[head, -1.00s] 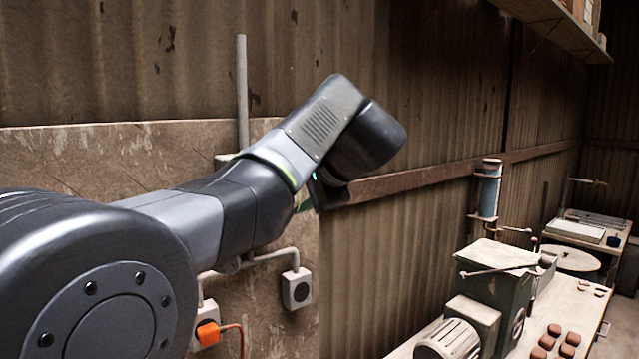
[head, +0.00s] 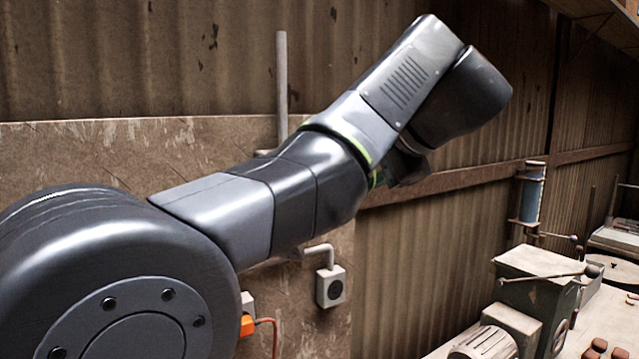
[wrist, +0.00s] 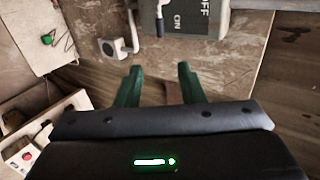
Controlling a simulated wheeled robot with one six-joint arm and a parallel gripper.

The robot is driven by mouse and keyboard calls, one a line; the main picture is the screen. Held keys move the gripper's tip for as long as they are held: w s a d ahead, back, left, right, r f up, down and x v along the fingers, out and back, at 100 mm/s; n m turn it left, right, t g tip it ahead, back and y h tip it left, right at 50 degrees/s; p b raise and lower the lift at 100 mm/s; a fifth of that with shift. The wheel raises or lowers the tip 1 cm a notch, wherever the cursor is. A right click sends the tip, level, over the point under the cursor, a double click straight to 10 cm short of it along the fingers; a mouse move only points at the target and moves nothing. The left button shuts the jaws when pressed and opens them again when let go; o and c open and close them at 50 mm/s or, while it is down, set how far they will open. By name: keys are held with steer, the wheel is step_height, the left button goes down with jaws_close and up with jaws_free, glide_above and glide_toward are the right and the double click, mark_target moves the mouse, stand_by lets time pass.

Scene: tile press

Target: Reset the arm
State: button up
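My arm reaches up and to the right across the head view, with its wrist raised in front of the corrugated wall. My gripper shows in the wrist view (wrist: 158,85) as two green fingers standing well apart. Nothing is between the fingers, and they touch nothing that I can see. In the head view the fingers are mostly hidden behind the wrist.
A green press (head: 535,285) stands on a bench at the lower right, with reddish tiles (head: 598,346) near it. A wall socket (head: 330,287) is behind my arm.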

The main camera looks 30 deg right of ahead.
steer(key=p+x, duration=0.1)
steer(key=x, duration=1.2)
steer(key=shift+w+f+p, duration=0.2)
steer(key=shift+w+p, duration=0.15)
steer(key=shift+p, duration=0.05)
steer(key=shift+s+r, duration=0.1)
steer(key=shift+s, duration=0.05)
